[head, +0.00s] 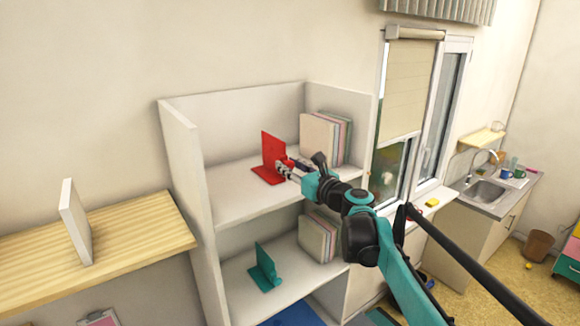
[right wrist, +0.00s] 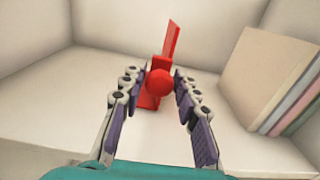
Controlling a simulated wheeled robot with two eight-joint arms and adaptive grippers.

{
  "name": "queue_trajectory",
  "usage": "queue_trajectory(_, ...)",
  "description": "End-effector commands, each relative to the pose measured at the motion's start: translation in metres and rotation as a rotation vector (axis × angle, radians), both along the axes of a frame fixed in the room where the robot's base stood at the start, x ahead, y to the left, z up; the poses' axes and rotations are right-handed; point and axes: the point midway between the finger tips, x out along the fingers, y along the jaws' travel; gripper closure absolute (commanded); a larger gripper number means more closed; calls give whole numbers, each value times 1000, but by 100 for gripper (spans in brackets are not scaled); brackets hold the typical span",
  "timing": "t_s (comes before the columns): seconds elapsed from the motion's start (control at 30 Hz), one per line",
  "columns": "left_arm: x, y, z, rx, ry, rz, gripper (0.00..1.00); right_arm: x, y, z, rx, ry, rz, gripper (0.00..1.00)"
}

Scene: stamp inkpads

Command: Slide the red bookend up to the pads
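The red bookend (head: 271,149) stands upright on the upper shelf, with its flat foot on the board. In the right wrist view, its upright (right wrist: 172,40) rises behind a round red knob (right wrist: 158,82). The pads (head: 320,138), a row in cream and pastel colours, stand at the right end of the same shelf, with a clear gap between them and the bookend. They also show at the right of the right wrist view (right wrist: 265,75). My right gripper (head: 282,168) has its fingertips on both sides of the knob, seemingly touching it. My left gripper is not in view.
The shelf unit (head: 180,150) has a side wall at left and a back wall. A lower shelf holds a teal bookend (head: 264,268) and another row of pads (head: 317,236). A wooden shelf (head: 130,235) with a white upright panel (head: 76,220) is at left.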

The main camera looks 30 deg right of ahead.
Motion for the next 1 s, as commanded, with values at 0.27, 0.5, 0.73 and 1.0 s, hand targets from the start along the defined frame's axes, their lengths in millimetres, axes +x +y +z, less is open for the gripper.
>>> queue_trajectory(0.27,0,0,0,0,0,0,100,0,-1,0,0,0,0,100)
queue_trajectory(0.5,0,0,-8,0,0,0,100,4,-48,0,0,-1,-4,100)
queue_trajectory(0.73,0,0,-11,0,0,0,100,7,-93,1,2,-2,-2,100)
queue_trajectory(1.0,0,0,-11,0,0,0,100,8,-98,1,2,-1,1,100)
